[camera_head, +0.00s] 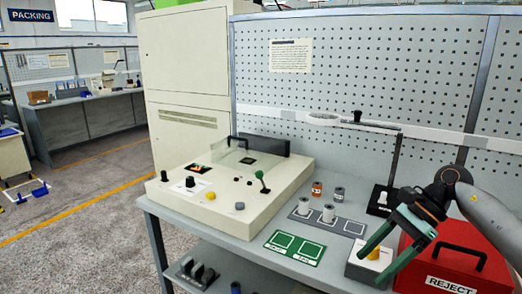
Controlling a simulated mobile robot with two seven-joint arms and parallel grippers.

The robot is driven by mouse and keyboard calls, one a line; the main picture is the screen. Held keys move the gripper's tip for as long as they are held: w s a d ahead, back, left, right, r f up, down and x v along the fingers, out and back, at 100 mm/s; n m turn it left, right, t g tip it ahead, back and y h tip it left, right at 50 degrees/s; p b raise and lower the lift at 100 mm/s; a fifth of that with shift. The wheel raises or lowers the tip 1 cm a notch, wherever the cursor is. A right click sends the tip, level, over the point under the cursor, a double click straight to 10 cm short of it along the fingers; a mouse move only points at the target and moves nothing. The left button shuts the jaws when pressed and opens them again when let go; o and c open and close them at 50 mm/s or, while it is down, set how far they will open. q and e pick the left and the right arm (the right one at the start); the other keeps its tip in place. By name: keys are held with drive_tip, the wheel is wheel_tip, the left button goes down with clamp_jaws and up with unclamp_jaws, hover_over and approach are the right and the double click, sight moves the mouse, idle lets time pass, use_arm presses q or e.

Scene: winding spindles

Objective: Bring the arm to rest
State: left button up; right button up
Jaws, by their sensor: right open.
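My right arm comes in from the right edge, and its green-fingered right gripper (371,268) points down and to the left. Its fingers are apart, with nothing seen held between them. The red REJECT box (465,262) is just right of the fingers. My left gripper is not in view.
A winding machine (270,205) with buttons and a green-knobbed lever stands on the grey bench. White spools (328,213) stand on a grey plate, with orange and dark spools behind. A green two-square mat (295,246) lies in front. A magnifier lamp (390,170) stands behind the gripper.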

drive_tip(key=s+a+f+m+t+y+p, duration=0.25)
drive_tip(key=a+m+t+y, duration=0.7)
drive_tip(key=a+m, duration=0.85)
drive_tip(key=s+d+f+m+t+h+p, duration=0.1)
drive_tip(key=s+d+f+m+t+h, duration=0.15)
drive_tip(key=f+m+t+h, duration=0.65)
drive_tip(key=s+d+f+m+g+h, duration=0.1)
drive_tip(key=d+f+m, duration=0.3)
drive_tip(key=m, duration=1.1)
drive_tip(key=s+d+f+m+g+h, duration=0.2)
drive_tip(key=s+f+m+g, duration=0.1)
drive_tip(key=s+f+m, duration=0.3)
drive_tip(key=s+d+f+m+g+h+p, duration=0.1)
drive_tip(key=s+d+f+m+g+h, duration=0.1)
drive_tip(key=s+f, duration=0.6)
drive_tip(key=s+m+g+h, duration=0.1)
drive_tip(key=s+m+g, duration=0.1)
drive_tip(key=s+m, duration=0.1)
drive_tip(key=shift+f+m, duration=0.15)
drive_tip(key=shift+m, duration=0.25)
drive_tip(key=shift+w, duration=0.1)
